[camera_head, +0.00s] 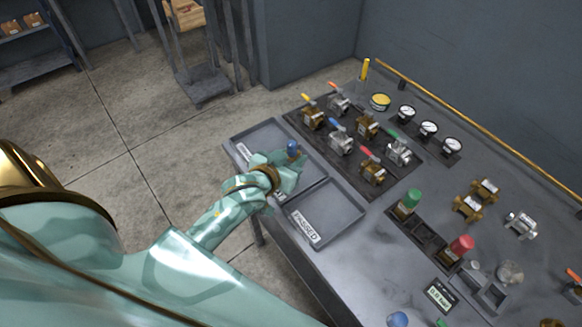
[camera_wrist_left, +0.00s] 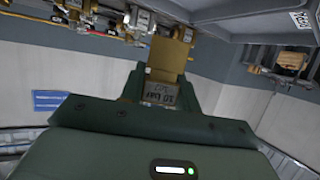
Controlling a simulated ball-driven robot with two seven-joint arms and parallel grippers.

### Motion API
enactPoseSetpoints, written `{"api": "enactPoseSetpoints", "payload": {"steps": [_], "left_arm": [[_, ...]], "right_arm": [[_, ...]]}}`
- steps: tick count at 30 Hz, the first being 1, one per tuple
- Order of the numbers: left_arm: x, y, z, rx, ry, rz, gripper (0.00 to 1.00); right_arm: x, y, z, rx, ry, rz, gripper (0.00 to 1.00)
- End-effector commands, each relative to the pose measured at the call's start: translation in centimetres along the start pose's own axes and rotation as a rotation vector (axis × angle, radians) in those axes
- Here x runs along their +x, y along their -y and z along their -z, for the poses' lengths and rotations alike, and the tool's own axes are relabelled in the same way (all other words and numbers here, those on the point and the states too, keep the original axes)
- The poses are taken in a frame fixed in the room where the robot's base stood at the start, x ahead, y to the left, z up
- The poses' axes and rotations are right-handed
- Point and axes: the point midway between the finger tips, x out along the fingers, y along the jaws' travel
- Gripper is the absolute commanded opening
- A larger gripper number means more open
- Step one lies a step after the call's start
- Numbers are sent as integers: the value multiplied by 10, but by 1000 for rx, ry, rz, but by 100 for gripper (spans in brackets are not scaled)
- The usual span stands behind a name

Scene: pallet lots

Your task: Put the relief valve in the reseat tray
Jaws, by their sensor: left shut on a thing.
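My left gripper (camera_head: 288,168) is shut on a relief valve, whose blue cap (camera_head: 292,148) sticks up above the fingers. In the left wrist view the valve's brass body (camera_wrist_left: 168,55) and a tag reading about 10 bar (camera_wrist_left: 159,93) show between the fingers. The gripper is over the two shallow grey trays, near the divide between them. The far tray (camera_head: 265,135) has a label partly hidden by my arm, so I cannot read it; it looks empty where visible. The near tray (camera_head: 345,205) is labelled PASSED and is empty. My right gripper is out of view.
Several lever valves (camera_head: 367,125) stand on a dark mat right of the trays. Gauges (camera_head: 428,128) lie beyond. A rack holds green-capped (camera_head: 412,198) and red-capped (camera_head: 461,246) valves, with loose brass fittings (camera_head: 468,207) nearby. A brass rail (camera_head: 470,120) runs along the back edge.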

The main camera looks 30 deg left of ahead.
Motion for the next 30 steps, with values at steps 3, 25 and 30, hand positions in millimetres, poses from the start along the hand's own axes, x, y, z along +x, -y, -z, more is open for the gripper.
{"api": "enactPoseSetpoints", "payload": {"steps": [3, 25, 30], "left_arm": [[25, 9, -21, 0, 4, -1, 0], [61, 21, -63, -3, 2, -3, 0], [62, 21, -68, -3, 5, -3, 34]], "right_arm": [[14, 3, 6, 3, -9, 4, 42], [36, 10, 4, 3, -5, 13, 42], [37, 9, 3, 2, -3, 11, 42]]}}
